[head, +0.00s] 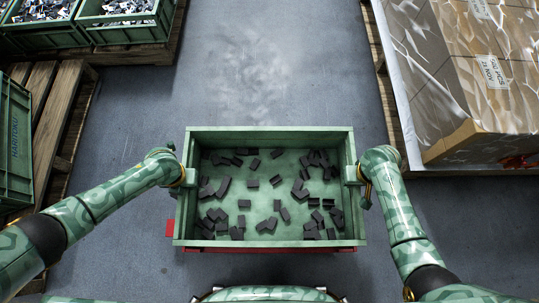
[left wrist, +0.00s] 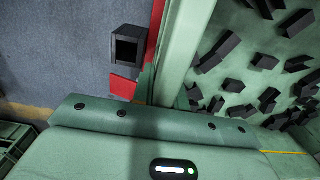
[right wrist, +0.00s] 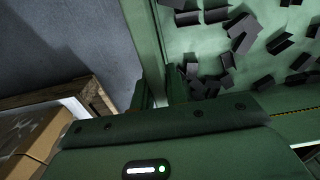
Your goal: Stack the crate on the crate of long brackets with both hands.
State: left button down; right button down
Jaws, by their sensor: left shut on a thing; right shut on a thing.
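A green crate (head: 270,243) with many small dark angled parts (head: 252,183) inside is level in front of me. My left gripper (head: 180,176) is shut on its left wall, and that wall also shows in the left wrist view (left wrist: 184,45). My right gripper (head: 360,176) is shut on its right wall, seen in the right wrist view (right wrist: 148,45). At the upper left, two green crates (head: 128,36) (head: 45,43) hold shiny metal parts. I cannot tell whether either holds long brackets. What lies directly under the held crate is mostly hidden.
A red edge (head: 172,228) shows below the held crate. A wooden pallet (head: 160,54) carries the upper-left crates. Another green crate (head: 14,150) stands at the left on wooden slats. Wrapped cartons (head: 480,75) stand on a pallet at the right. Grey floor (head: 265,70) ahead is clear.

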pick_arm(q)
jog(key=shift+r, duration=0.1)
pick_arm(e)
jog(key=shift+r, duration=0.1)
dwell(0.7)
